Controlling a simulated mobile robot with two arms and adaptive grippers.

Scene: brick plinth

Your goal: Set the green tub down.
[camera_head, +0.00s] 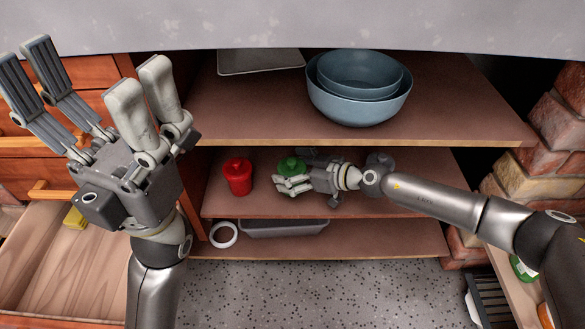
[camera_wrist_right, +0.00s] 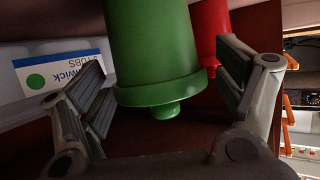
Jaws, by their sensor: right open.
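The green tub (camera_head: 291,165) is on the middle shelf (camera_head: 262,205), to the right of a red tub (camera_head: 238,176). My right gripper (camera_head: 290,184) reaches in from the right and partly hides the green tub. In the right wrist view the green tub (camera_wrist_right: 155,60) shows between the spread fingers, its knobbed lid toward the bottom of the picture. The jaws are open; a gap shows on the left, and I cannot tell whether the right finger touches. The tub's base is hidden. My left gripper (camera_head: 88,78) is open and empty, raised at the left.
Two nested blue bowls (camera_head: 358,88) and a grey tray (camera_head: 260,62) are on the shelf above. A white ring (camera_head: 223,234) and a dark pan (camera_head: 283,229) lie below. A white labelled box (camera_wrist_right: 55,72) is close by in the wrist view. Open drawers flank the shelves.

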